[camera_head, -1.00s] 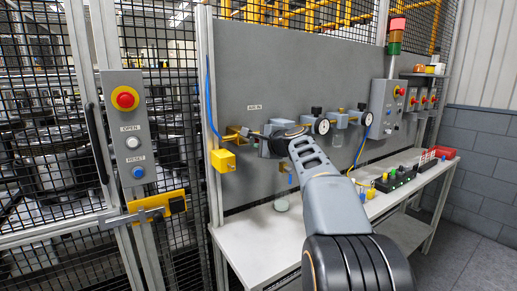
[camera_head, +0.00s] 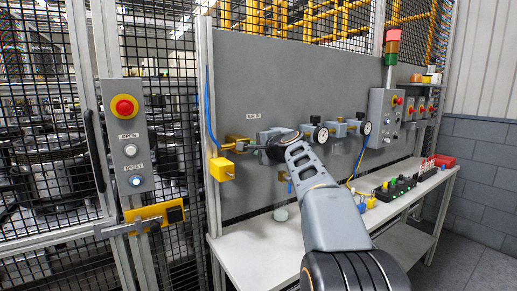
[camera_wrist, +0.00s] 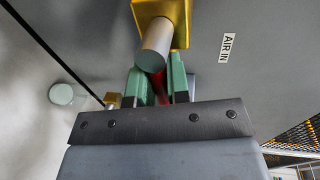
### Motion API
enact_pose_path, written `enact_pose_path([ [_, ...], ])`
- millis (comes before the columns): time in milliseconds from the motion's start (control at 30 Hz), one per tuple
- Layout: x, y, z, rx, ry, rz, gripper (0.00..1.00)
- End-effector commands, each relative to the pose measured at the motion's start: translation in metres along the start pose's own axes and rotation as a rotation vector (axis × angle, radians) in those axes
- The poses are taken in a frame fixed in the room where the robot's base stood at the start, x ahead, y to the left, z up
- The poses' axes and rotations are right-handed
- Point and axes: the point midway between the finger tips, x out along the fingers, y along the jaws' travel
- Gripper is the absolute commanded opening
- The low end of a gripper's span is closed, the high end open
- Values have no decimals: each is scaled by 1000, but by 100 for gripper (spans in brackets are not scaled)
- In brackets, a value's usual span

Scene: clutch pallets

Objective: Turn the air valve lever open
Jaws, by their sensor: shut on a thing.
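The air valve is a brass-coloured fitting (camera_head: 232,141) on the grey panel, left of and below the AIR IN label (camera_head: 253,116). In the wrist view its brass body (camera_wrist: 165,12) is at the top, with a grey round stem end (camera_wrist: 156,45) facing me. The red lever (camera_wrist: 158,86) shows between the green fingers of my gripper (camera_wrist: 157,84), which are shut on it. The grey stem end hides part of the lever. In the head view my gripper (camera_head: 246,147) is beside the valve, and the lever cannot be made out there.
A yellow box (camera_head: 222,168) hangs just below the valve, beside a blue hose (camera_head: 209,100). Gauges (camera_head: 320,134) and regulators stand to the right along the panel. A white bench (camera_head: 250,245) runs below. A mesh gate with a button box (camera_head: 127,140) is at left.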

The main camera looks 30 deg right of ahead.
Motion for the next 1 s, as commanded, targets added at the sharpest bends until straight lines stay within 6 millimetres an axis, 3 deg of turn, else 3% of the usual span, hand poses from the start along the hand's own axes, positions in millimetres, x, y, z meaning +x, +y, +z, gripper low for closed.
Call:
enact_pose_path([
  [33,-1,-2,1,-5,-1,-3,0],
  [67,-1,-2,1,-5,-1,-3,18],
  [300,-1,-1,0,-2,1,-2,41],
  [667,-9,0,-1,-1,2,-2,41],
  [1000,-74,0,-1,-2,4,-4,41],
])
